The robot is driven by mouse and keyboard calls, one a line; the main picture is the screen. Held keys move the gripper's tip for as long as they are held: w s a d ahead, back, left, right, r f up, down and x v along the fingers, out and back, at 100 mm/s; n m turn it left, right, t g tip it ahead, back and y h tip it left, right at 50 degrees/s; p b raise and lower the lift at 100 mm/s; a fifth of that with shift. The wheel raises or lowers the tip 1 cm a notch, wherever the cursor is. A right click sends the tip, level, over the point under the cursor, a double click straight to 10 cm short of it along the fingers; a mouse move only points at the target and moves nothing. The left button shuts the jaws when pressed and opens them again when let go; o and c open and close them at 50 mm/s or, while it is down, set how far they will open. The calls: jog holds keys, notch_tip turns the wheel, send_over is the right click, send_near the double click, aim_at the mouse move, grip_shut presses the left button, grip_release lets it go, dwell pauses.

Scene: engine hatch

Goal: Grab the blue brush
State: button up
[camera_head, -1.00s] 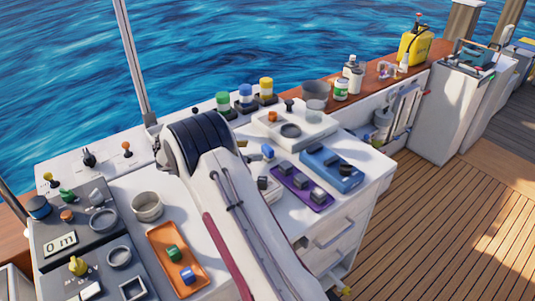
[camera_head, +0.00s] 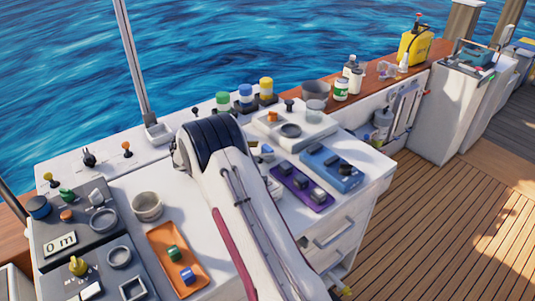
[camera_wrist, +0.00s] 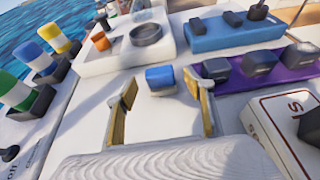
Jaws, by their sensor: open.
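A small blue block (camera_wrist: 160,77), which looks like the blue brush, sits on the white counter, between and slightly beyond the fingertips in the wrist view. Part of it also shows beside my arm in the head view (camera_head: 267,149). My gripper (camera_wrist: 161,92) is open, with one finger on each side of the block's line and a clear gap to both. In the head view my arm hides most of the gripper. Another blue block (camera_head: 187,275) lies with a green block (camera_head: 173,253) on an orange tray (camera_head: 160,240).
A purple tray (camera_wrist: 235,85) with dark blocks is close to the right finger. A blue tray (camera_wrist: 225,38) and a white panel with a grey ring (camera_wrist: 146,34) lie beyond. A white box (camera_wrist: 275,130) stands near right. Green, blue and yellow cylinders (camera_wrist: 35,58) stand at left.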

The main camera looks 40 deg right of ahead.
jog(key=shift+x, duration=1.45)
jog(key=c, duration=1.2)
